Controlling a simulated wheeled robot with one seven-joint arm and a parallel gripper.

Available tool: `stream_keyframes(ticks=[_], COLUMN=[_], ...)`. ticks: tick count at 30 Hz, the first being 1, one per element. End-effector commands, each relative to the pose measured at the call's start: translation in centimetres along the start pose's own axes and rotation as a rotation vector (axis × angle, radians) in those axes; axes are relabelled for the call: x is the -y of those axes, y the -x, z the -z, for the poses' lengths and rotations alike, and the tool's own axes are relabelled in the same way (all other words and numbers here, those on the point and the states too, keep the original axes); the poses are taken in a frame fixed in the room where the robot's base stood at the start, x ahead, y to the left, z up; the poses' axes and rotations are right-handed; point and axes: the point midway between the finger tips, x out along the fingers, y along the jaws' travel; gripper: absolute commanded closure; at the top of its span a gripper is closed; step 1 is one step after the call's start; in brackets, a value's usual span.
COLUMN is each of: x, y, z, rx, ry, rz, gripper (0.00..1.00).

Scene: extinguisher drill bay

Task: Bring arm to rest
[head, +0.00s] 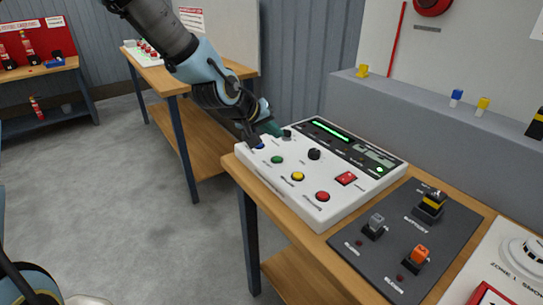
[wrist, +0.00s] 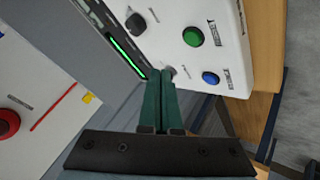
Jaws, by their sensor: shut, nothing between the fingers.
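My gripper (head: 272,130) is shut and empty. It is over the far left corner of the white control panel (head: 262,177), close to a small dark knob (head: 287,134). In the wrist view the green fingers of my gripper (wrist: 160,74) lie together, their tips beside a small grey knob. I cannot tell whether they touch it. The green button (wrist: 193,37) and the blue button (wrist: 210,78) are to the right of the tips there. The arm reaches in from the top of the head view.
The panel carries a black knob (head: 313,153), a yellow button (head: 297,176) and a red button (head: 322,196). A dark switch board (head: 385,262) lies to its right on the wooden bench. A grey ledge (head: 400,110) runs behind. Open floor (head: 110,190) is at left.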

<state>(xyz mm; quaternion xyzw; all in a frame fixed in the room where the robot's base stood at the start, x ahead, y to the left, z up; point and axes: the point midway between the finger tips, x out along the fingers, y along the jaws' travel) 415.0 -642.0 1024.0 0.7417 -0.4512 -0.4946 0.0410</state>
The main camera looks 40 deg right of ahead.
Motion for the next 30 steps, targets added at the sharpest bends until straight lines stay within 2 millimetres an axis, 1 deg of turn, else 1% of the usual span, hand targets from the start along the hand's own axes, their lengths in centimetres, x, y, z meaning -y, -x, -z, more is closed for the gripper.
stream_keyframes(ticks=[7,9,11,14,15,17,18,20,21,23,24,26,27,29,30], x=[0.0,0.6,1.9,5.9,8.1,11.6,14.0,17.3,19.4,22.3,24.0,26.2,27.4,28.7,29.4], y=[0.0,0.2,0.8,2.9,4.2,6.5,8.3,11.2,13.2,16.4,18.6,21.9,24.0,26.9,28.6], z=[0.0,0.1,0.2,0.4,0.4,0.2,0.0,-0.6,-1.2,-2.4,-3.3,-4.9,-6.1,-8.0,-9.2], rx=[0.000,0.001,0.004,0.014,0.023,0.038,0.050,0.072,0.087,0.112,0.130,0.155,0.173,0.197,0.211], ry=[0.000,0.000,0.000,0.000,0.004,0.015,0.028,0.051,0.070,0.109,0.137,0.188,0.222,0.277,0.314], rz=[0.001,0.012,0.040,0.128,0.176,0.254,0.308,0.385,0.433,0.502,0.545,0.602,0.634,0.672,0.691], gripper=[1.00,1.00,1.00,1.00,1.00,1.00,1.00,1.00,1.00,1.00,1.00,1.00,1.00,1.00,1.00])
